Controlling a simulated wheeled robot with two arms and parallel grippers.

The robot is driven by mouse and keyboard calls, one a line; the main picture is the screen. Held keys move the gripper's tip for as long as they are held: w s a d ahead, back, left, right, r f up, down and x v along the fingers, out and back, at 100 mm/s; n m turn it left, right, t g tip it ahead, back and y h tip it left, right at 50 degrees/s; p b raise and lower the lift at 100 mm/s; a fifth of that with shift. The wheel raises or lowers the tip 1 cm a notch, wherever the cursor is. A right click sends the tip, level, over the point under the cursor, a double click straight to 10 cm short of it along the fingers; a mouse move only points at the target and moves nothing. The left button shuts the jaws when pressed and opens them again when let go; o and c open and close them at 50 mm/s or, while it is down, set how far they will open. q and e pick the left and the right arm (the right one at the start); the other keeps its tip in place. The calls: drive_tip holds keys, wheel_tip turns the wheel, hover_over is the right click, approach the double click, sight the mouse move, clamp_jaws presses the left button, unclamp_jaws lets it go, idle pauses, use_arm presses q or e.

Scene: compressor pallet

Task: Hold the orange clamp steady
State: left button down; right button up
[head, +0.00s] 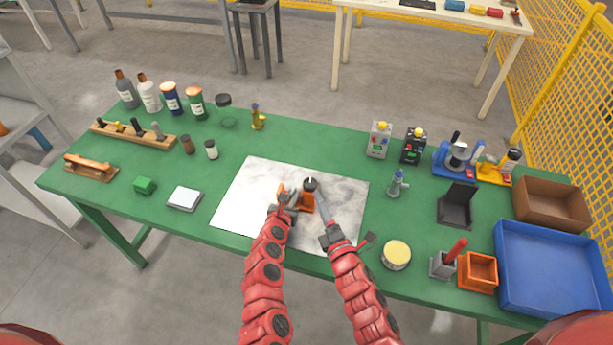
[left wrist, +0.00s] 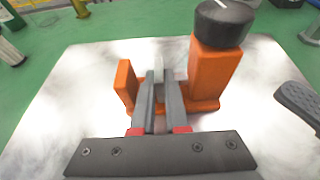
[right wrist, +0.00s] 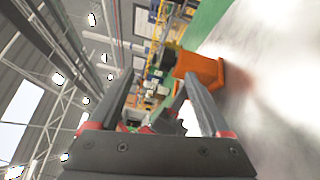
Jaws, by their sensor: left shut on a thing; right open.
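The orange clamp (head: 308,203) stands on the white marbled mat (head: 252,192). It has a taller orange block topped by a black knob (head: 310,184), and a lower orange jaw (left wrist: 125,85) at its left. My left gripper (head: 287,200) is at the clamp's left side, shut on part of it between the two orange uprights in the left wrist view (left wrist: 160,88). The exact contact is partly hidden by the fingers. My right gripper (head: 322,218) is open just right of the clamp. The clamp's orange side shows beyond its fingers in the right wrist view (right wrist: 203,70).
A yellow-lidded tin (head: 396,254) and a small valve-like part (head: 398,183) stand right of the mat. A blue tray (head: 548,270), a brown box (head: 551,204) and an orange bin (head: 478,271) fill the right end. Bottles stand at the back left. The mat around the clamp is clear.

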sight(307, 179)
drive_tip(key=w+a+n, duration=0.1)
drive_tip(key=w+n, duration=0.3)
drive_tip(key=n, duration=0.1)
drive_tip(key=w+a+n, duration=0.1)
drive_tip(key=w+n, duration=0.2)
drive_tip(key=n, duration=0.2)
drive_tip(key=w+a+n, duration=0.1)
drive_tip(key=w+n, duration=0.3)
drive_tip(key=n, duration=0.1)
drive_tip(key=shift+w+a+f+n, duration=0.3)
drive_tip(key=shift+a+f+n, duration=0.05)
drive_tip(key=shift+n, duration=0.05)
clamp_jaws()
drive_tip(key=shift+s+a+f+y, duration=0.1)
drive_tip(key=shift+y, duration=0.2)
